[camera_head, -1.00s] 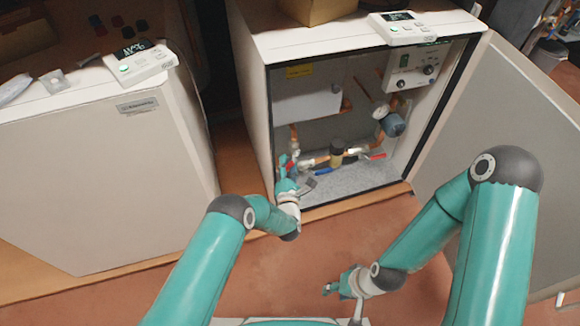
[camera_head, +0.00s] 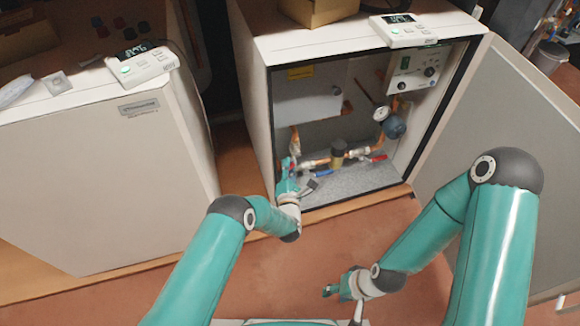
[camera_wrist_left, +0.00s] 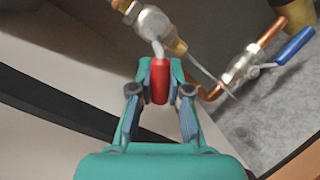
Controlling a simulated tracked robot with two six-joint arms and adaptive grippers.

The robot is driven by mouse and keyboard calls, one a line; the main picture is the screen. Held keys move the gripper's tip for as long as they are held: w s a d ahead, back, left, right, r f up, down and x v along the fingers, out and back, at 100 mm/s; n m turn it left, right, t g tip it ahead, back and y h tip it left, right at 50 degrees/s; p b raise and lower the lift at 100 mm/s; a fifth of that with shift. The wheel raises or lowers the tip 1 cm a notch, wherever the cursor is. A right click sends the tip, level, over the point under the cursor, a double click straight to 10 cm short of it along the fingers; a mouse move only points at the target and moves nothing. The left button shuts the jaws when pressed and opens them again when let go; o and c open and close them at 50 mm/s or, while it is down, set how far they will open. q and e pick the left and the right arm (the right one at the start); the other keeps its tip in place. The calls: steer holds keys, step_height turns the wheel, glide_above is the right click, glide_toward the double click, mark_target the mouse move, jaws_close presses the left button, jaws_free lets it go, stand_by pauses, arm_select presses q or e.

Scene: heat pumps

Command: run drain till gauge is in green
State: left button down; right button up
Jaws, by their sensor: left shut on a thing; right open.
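My left gripper (camera_head: 287,174) is inside the open heat pump cabinet at its lower left. In the left wrist view its fingers are shut on a red valve handle (camera_wrist_left: 160,80), below a metal valve body (camera_wrist_left: 153,28) on the pipework. A round white-faced gauge (camera_head: 381,114) is on the pipes at the cabinet's right; its needle and green zone are too small to read. My right gripper (camera_head: 335,291) is open and empty, low over the floor outside the cabinet.
A blue-handled valve (camera_wrist_left: 292,47) is right of my left gripper. A red-handled valve (camera_head: 378,158) sits further right. The cabinet door (camera_head: 510,125) stands open at right. A closed cabinet (camera_head: 95,180) is at left. The floor in front is clear.

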arm_select(q)
steer(key=shift+s+d, duration=0.1)
steer(key=m, duration=0.1)
steer(key=r+m+g+p, duration=0.1)
steer(key=m, duration=0.1)
steer(key=shift+s+a+r+m, duration=0.1)
steer(key=shift+a+r+m, duration=0.1)
steer(key=shift+a+m, duration=0.1)
steer(key=shift+s+r+m+g+y+p, duration=0.1)
steer(key=shift+r+m+g+y+p, duration=0.15)
steer(key=shift+m, duration=0.5)
steer(key=shift+r+m+g+y+p, duration=0.15)
steer(key=shift+r+m+g, duration=0.2)
steer(key=shift+m, duration=0.4)
steer(key=c, duration=1.2)
jaws_free()
steer(key=shift+o, duration=0.4)
steer(key=shift+a, duration=0.2)
steer(key=shift+r, duration=0.1)
steer(key=s+r, duration=0.2)
steer(key=s, duration=0.9)
steer(key=shift+s+d, duration=0.3)
steer(key=shift+d, duration=0.1)
